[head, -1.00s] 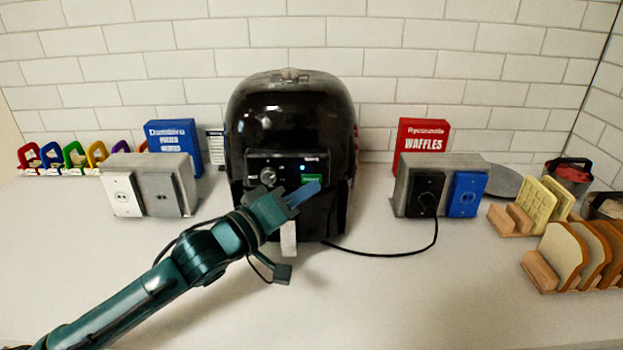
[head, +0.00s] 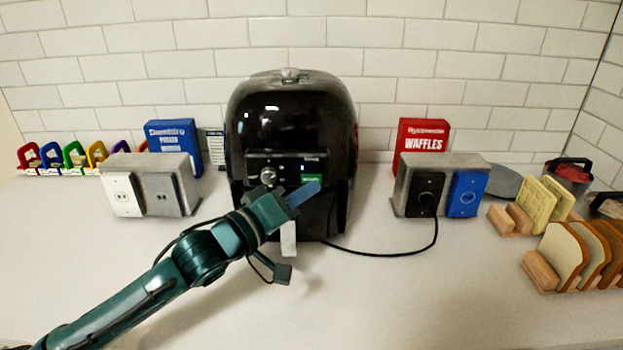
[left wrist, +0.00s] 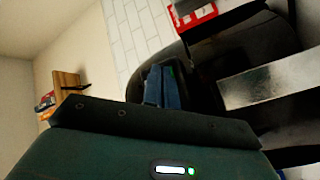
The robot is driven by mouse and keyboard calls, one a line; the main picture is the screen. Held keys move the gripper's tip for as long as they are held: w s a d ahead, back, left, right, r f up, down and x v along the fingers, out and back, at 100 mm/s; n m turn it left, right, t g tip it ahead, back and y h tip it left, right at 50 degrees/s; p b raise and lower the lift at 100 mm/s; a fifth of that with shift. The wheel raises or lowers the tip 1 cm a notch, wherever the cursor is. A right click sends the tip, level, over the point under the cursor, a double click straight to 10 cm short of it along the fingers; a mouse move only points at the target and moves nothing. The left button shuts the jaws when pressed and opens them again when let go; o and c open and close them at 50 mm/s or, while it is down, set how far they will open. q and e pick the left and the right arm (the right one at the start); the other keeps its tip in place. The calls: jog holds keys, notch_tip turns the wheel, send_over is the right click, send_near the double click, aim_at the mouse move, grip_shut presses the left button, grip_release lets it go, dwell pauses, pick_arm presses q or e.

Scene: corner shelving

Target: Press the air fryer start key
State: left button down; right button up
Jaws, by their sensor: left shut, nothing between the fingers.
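The black air fryer (head: 290,115) stands on the counter against the tiled wall. Its front panel has a round silver knob (head: 268,177) and a green start key (head: 312,178) to the right of it. My left gripper (head: 314,188) is shut and empty, its blue fingertips just in front of and below the green key, partly covering its lower edge. I cannot tell whether the tips touch the key. In the left wrist view the blue fingers (left wrist: 162,88) lie together against the dark fryer (left wrist: 205,95). My right gripper is not in view.
A grey outlet box (head: 162,170) is left of the fryer and another (head: 465,162) is right. A black cord (head: 390,254) runs from the fryer to the right box. Toast slices (head: 570,250) stand in a wooden rack. The front counter is clear.

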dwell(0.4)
pick_arm(q)
jog(key=shift+w+p, duration=0.3)
jog(key=shift+w, duration=0.1)
jog(key=shift+w, duration=0.35)
dwell(0.5)
jog(key=shift+s+p, duration=0.15)
jog(key=shift+p, duration=0.2)
jog(key=shift+s, duration=0.15)
jog(key=shift+s+p, duration=0.35)
jog(key=shift+s, duration=0.1)
